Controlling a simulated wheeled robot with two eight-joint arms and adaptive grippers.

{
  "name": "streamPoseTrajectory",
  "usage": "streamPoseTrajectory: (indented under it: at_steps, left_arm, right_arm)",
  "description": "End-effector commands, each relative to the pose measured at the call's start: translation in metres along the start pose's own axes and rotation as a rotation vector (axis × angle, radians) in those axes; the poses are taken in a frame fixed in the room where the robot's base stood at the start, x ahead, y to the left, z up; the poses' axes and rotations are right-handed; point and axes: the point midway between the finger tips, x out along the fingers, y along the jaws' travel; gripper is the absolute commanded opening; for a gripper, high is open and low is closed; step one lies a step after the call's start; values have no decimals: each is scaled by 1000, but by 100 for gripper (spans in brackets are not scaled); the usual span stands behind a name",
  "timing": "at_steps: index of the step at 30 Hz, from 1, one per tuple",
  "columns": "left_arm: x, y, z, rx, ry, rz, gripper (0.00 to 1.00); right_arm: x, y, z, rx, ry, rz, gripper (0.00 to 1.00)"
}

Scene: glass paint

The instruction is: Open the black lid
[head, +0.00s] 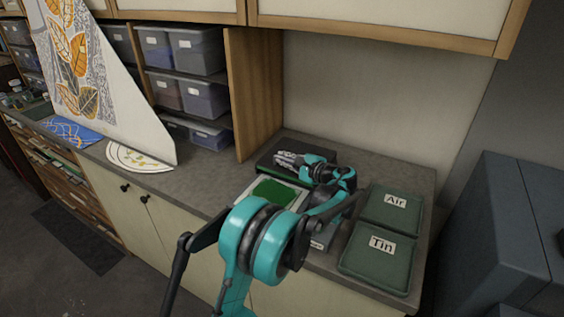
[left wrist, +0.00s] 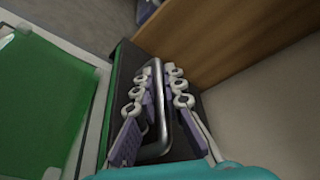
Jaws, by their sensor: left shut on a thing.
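The black lid (head: 316,149) is at the back of the grey counter, by the wooden side panel, and looks closed. In the left wrist view the lid (left wrist: 125,72) carries a bent metal handle (left wrist: 159,125). My left gripper (head: 283,159) is over the lid. In the left wrist view its two fingers (left wrist: 158,78) lie on either side of the handle and are shut on it. The handle is hidden by the gripper in the head view. My right gripper is not in view.
A green panel in a light frame (head: 277,192) lies in front of the lid. Green trays labelled Air (head: 395,217) and Tin (head: 378,262) lie to the right. A wooden panel (head: 256,95) and shelved bins (head: 197,50) are at the left.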

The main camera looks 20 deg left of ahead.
Motion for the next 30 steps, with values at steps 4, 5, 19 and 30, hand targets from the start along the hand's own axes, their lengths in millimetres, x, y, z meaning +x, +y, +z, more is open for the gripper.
streamPoseTrajectory:
  at_steps: [4, 5, 19, 30]
  left_arm:
    - [0, 0, 0, 0, 1, 0, 0]
    - [0, 0, 0, 0, 1, 0, 0]
    - [-6, 0, 0, 0, 1, 0, 19]
    - [-79, 0, -1, 0, 4, -2, 19]
  right_arm:
    - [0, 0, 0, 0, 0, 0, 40]
    - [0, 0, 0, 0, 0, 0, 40]
    - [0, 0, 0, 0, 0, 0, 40]
    - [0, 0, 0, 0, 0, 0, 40]
